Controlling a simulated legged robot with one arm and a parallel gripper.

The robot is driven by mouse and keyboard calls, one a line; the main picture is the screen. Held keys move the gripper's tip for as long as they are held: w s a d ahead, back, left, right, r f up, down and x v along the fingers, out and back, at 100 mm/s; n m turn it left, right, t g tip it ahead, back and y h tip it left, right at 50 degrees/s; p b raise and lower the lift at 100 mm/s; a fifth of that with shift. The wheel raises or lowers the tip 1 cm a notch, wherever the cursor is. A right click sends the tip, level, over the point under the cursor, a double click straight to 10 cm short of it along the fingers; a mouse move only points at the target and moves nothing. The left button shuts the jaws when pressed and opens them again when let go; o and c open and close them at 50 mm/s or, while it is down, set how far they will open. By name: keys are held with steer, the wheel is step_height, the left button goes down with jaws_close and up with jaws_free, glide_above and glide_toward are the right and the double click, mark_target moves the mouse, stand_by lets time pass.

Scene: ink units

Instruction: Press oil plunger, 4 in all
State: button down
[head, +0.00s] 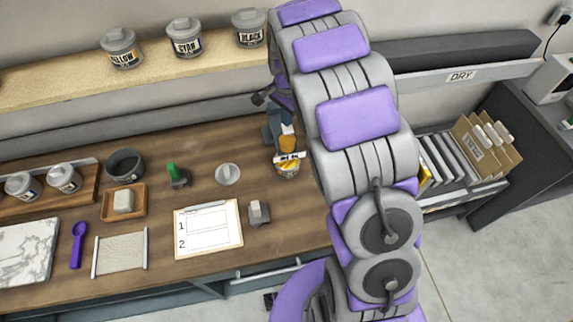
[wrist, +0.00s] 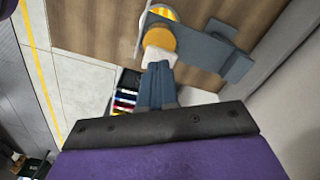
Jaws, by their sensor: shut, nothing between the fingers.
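The oil dispenser (head: 288,168) stands at the back right of the wooden bench, close to my arm. A pale plunger top (wrist: 152,56) sits above the collar. In the wrist view my gripper (wrist: 158,66) is shut and empty, its blue-grey fingertips right at the pale plunger top. I cannot tell if they touch it or hover just above. In the head view my arm hides most of the gripper.
A blue-grey fixture (wrist: 215,50) stands beside the dispenser. A clipboard (head: 208,230), a clear round lid-like piece (head: 228,174) and a green-topped tool (head: 174,174) lie to the left. Ink jars (head: 185,38) line the back shelf. A file rack (head: 483,145) stands right.

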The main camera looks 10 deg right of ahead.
steer(key=shift+f, duration=0.25)
steer(key=shift+f, duration=1.1)
steer(key=shift+r, duration=1.35)
steer(key=shift+f, duration=0.15)
steer(key=shift+f, duration=1.25)
steer(key=shift+r, duration=0.15)
steer(key=shift+r+p, duration=0.3)
steer(key=shift+r, duration=0.95)
